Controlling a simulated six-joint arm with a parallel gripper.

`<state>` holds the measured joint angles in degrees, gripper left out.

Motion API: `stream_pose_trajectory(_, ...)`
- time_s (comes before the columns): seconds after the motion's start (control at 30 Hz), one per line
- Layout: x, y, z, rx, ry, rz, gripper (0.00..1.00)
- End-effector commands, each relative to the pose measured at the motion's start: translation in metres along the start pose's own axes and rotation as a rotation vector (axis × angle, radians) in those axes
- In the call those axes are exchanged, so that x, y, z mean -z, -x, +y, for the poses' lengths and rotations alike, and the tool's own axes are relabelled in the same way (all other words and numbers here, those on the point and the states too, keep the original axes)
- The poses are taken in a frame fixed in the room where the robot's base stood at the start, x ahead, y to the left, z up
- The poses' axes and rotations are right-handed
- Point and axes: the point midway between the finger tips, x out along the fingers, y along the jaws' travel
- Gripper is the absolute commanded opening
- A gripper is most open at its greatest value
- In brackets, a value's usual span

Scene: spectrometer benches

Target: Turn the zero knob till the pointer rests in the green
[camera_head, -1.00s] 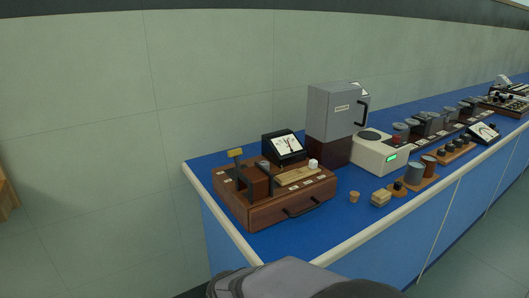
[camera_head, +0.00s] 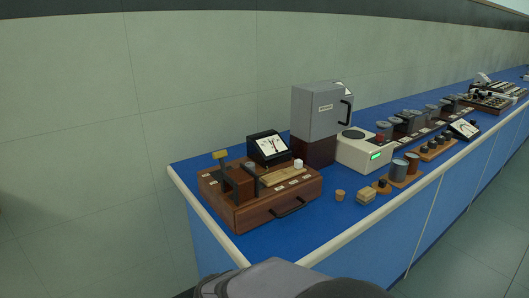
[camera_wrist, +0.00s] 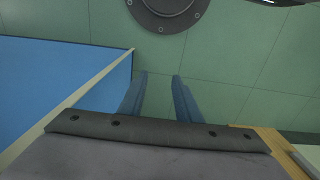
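A black-framed meter with a white dial and dark pointer (camera_head: 269,147) stands behind a wooden instrument box (camera_head: 262,208) at the bench's near left end. The dial is too small to make out a green zone or exactly where the pointer rests. A small white knob (camera_head: 298,163) is on the box's top right; I cannot read any label marking it as the zero knob. A second, similar meter (camera_head: 464,129) lies farther right. In the wrist view, my gripper (camera_wrist: 158,84) is open and empty, its two blue fingers apart, away from the knob.
The blue bench (camera_head: 330,217) has a pale edge. A tall grey housing (camera_head: 316,110), a white device with a green display (camera_head: 362,152), a small cork-like piece (camera_head: 340,195), wooden blocks (camera_head: 366,194) and several black knobs on wooden bases stand rightward. A wall closes the back.

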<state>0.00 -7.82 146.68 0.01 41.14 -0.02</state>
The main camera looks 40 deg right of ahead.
Motion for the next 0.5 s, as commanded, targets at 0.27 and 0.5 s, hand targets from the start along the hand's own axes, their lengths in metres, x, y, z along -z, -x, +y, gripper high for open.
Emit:
stream_pose_trajectory(0.27,0.011,0.035,0.002,0.009,-0.12,-0.001,0.31)
stream_pose_trajectory(0.5,0.041,0.125,0.008,0.039,-0.478,-0.013,0.31)
